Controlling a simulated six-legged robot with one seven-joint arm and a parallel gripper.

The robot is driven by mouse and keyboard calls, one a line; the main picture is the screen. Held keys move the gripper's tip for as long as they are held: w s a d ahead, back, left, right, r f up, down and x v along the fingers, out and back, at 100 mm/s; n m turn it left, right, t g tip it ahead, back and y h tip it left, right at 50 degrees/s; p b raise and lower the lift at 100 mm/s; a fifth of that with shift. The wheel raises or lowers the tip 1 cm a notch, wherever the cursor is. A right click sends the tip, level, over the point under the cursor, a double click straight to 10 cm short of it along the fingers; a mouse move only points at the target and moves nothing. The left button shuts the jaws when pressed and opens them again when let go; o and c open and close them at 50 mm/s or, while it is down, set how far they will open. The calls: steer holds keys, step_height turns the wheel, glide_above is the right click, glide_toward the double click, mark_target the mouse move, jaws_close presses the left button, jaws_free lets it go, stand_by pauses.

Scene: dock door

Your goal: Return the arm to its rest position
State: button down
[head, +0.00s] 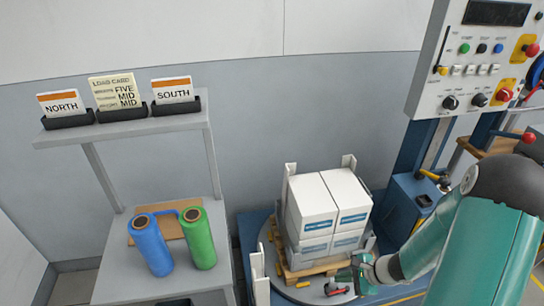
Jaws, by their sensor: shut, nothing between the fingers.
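My teal arm comes in from the lower right of the head view and its end points left. My gripper (333,288) is small at the bottom centre-right. It is shut and empty. It appears in front of the turntable (300,293), near the lower right of the pallet (305,271); I cannot tell the distance between them. Part of the arm's near link is cut off by the bottom edge.
White boxes (328,205) are stacked on the pallet between upright posts. A control panel (480,65) and blue machine column (415,165) stand behind the arm. A grey stand (100,290) at left holds blue (150,245) and green (199,240) rolls, with cards (117,92) above.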

steer(key=s+a+r+n+g+h, duration=0.1)
steer(key=a+r+n, duration=0.3)
steer(key=r, duration=0.6)
steer(key=s+a+r+n+h, duration=0.15)
steer(key=r+n, duration=0.35)
steer(key=r, duration=0.5)
steer(key=s+r+n+t+h, duration=0.1)
steer(key=s+r+n, duration=0.3)
steer(key=r, duration=0.4)
steer(key=s+r+n+t+h, duration=0.2)
steer(key=s+r+n+h, duration=0.1)
steer(key=s+r, duration=0.4)
steer(key=shift+s+a+r+n+h, duration=0.15)
steer(key=shift+s+r+n+h, duration=0.1)
steer(key=shift+r+n+h, duration=0.3)
steer(key=shift+r, duration=0.1)
